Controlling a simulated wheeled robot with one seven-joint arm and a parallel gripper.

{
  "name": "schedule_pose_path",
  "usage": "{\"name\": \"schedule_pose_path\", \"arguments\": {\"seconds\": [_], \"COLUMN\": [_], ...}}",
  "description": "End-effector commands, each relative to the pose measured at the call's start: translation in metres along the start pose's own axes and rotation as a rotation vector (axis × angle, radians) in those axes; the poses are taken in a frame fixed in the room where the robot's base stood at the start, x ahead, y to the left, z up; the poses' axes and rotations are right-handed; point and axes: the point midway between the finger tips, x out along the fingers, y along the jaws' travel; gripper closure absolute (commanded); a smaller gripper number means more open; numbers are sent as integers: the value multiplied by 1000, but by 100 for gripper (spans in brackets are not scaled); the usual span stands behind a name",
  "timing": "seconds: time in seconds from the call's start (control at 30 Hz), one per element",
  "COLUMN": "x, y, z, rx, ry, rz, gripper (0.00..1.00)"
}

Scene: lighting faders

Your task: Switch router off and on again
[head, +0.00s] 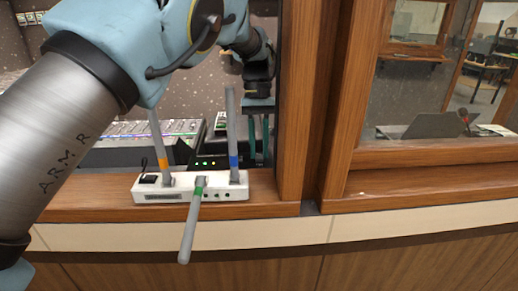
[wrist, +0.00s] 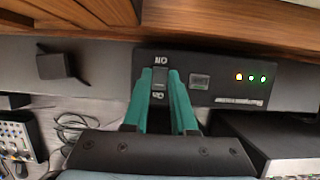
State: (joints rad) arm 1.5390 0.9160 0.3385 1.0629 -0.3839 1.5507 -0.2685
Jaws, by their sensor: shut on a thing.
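A white router-like box (head: 190,193) with three grey antennas stands on the wooden ledge in the head view. In the wrist view, a dark panel (wrist: 225,82) carries a small switch (wrist: 160,76) with lettering above and below, a grey button, and one orange and two green lights. My gripper (wrist: 160,74) has its teal fingers on either side of the switch, shut on it. The fingers (head: 259,140) also show right of the blue-banded antenna. The switch's position is unclear.
A wooden post (head: 300,105) stands close to the right of my gripper. In the wrist view, cables (wrist: 72,128) lie at left and a wooden edge (wrist: 235,18) runs along the top.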

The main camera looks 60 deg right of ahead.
Motion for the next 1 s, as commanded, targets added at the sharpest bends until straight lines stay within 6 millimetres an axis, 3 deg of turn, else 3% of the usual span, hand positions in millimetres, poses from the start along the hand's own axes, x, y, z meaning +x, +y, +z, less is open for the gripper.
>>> {"name": "schedule_pose_path", "arguments": {"seconds": [0.37, 0.77, 0.8, 1.0], "x": [4, 2, 2, 2], "y": [0, 0, 0, 0], "z": [5, 6, 6, 6], "rx": [1, 1, 1, 1], "ry": [206, 229, 229, 227], "rz": [4, 3, 3, 3], "gripper": [100, 100, 72, 49]}}
